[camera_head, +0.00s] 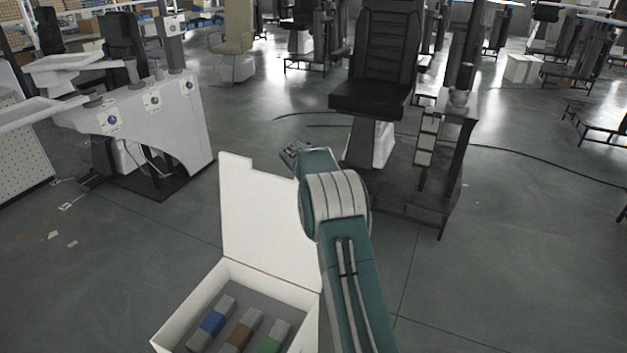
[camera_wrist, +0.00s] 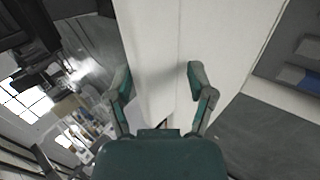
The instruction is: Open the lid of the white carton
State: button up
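The white carton (camera_head: 188,303) stands open on the floor at the bottom of the head view. Its lid (camera_head: 262,218) stands nearly upright at the carton's far side. In the wrist view the lid (camera_wrist: 165,30) appears as a broad white panel ahead of my gripper. My gripper (camera_wrist: 158,80) is open, with its two fingers apart and nothing visibly clamped between them. Whether the fingers touch the lid I cannot tell. In the head view my arm covers the lid's right edge, and the gripper is mostly hidden.
Inside the carton lie grey blocks with blue (camera_head: 213,322), brown (camera_head: 240,335) and green (camera_head: 270,345) bands. A black chair (camera_head: 375,95) on a stand is beyond my arm. A white workstation (camera_head: 160,120) stands at left.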

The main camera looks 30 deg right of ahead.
jog(key=shift+r, duration=0.15)
dwell(0.4)
jog(key=shift+a+r, duration=0.15)
jog(key=shift+r, duration=0.2)
jog(key=v, duration=1.1)
jog(key=shift+s, duration=0.15)
